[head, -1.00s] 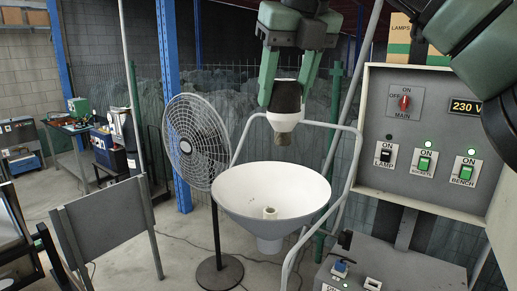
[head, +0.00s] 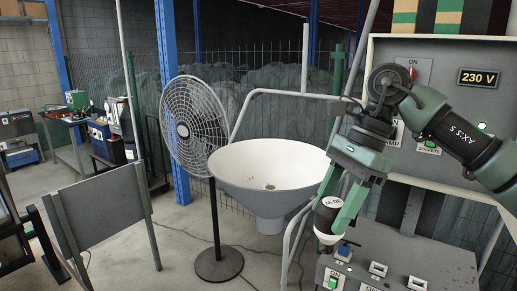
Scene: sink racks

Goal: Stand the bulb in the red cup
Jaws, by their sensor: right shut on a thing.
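My right gripper (head: 335,210) is shut on the bulb (head: 327,236). The bulb has a dark body with light lettering and a white band at its lower end. It is tilted slightly and hangs between the green fingers, above the left part of the grey switch box. Its bottom tip is hard to make out. I see no red cup in the head view. My left gripper is not in view.
A wide white funnel-shaped bowl (head: 240,164) stands left of my right gripper, with a fan (head: 194,122) behind it. The grey switch box (head: 415,262) is below right. A 230 V panel (head: 447,52) stands behind my right arm.

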